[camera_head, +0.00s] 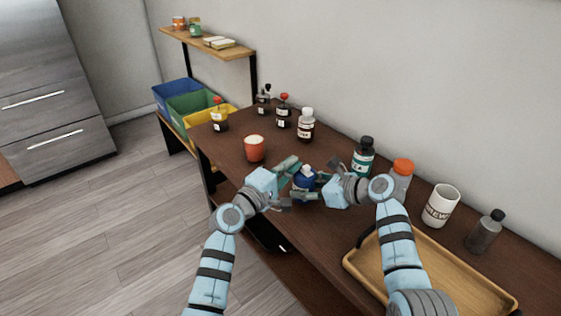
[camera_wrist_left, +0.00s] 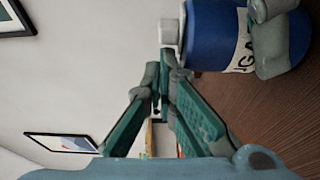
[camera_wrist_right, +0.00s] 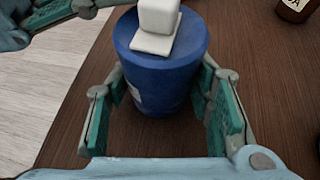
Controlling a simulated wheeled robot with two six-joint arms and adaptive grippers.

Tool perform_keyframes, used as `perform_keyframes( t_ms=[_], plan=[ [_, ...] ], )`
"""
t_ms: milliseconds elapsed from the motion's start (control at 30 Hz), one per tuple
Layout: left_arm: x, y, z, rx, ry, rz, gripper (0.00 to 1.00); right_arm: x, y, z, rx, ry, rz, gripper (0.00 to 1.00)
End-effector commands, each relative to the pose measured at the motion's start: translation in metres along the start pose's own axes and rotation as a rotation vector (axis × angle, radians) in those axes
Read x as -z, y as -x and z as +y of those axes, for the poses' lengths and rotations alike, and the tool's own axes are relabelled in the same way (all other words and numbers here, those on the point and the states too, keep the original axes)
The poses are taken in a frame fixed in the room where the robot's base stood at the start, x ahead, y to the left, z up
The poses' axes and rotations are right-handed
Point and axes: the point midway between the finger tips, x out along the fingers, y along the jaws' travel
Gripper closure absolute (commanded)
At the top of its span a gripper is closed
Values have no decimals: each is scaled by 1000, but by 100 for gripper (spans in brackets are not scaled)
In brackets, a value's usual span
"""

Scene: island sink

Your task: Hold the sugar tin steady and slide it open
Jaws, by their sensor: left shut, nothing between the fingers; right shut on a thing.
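The sugar tin (camera_head: 304,183) is blue and stands upright on the brown counter, with a white sliding lid and knob (camera_wrist_right: 156,28) on top. My right gripper (camera_wrist_right: 163,88) is shut on the tin, one finger on each side of its body. My left gripper (camera_wrist_left: 166,62) is shut and empty, its fingertips beside the white knob at the top of the tin. Whether they touch it I cannot tell. The tin's label (camera_wrist_left: 242,45) shows partly in the left wrist view; a right finger covers part of it.
An orange cup (camera_head: 255,149) stands left of the tin. A dark green bottle (camera_head: 363,157), an orange-capped jar (camera_head: 402,172) and a white mug (camera_head: 440,207) stand behind and right. A wooden tray (camera_head: 448,283) lies at front right. Several bottles stand at the back left.

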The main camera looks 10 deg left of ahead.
Motion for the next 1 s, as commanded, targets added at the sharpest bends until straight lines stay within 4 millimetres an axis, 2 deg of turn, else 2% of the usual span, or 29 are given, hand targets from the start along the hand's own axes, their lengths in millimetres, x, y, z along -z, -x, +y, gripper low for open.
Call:
perform_keyframes(
  t_ms=[333, 500, 767, 867, 1000],
  plan=[
    [-3, 2, 0, 1, 0, 0, 100, 0, 0, 0, 0, 0, -1, 84],
    [-13, 5, -1, 1, 2, -1, 100, 0, 0, 0, 0, 0, -1, 84],
    [-12, 4, -1, 2, 1, -1, 100, 0, 0, 0, 0, 0, -1, 84],
    [-6, 2, 0, 1, -1, -1, 100, 0, 0, 0, 0, 0, -1, 84],
    [20, -7, 0, 2, -2, 0, 100, 0, 0, 0, 0, 0, -1, 84]
  ],
)
